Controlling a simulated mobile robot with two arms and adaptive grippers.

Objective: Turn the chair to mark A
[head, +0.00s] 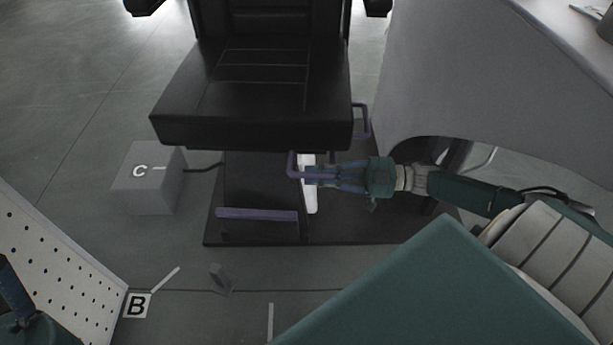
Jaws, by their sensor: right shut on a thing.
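The black chair (255,85) stands at the top centre, its seat front toward me and turned slightly left. A purple bent handle (291,165) shows under the right part of the seat. My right gripper (308,175) reaches in from the right and is shut on this handle, in front of a white strip (311,200). The fingers partly cover the handle. Part of my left gripper (14,292) shows at the lower left edge; its fingertips are unclear. Mark A is not in view.
A grey box marked C (150,190) stands left of the chair's dark base plate (255,232). A perforated white panel (50,270) is at left, a curved grey panel (450,90) at right.

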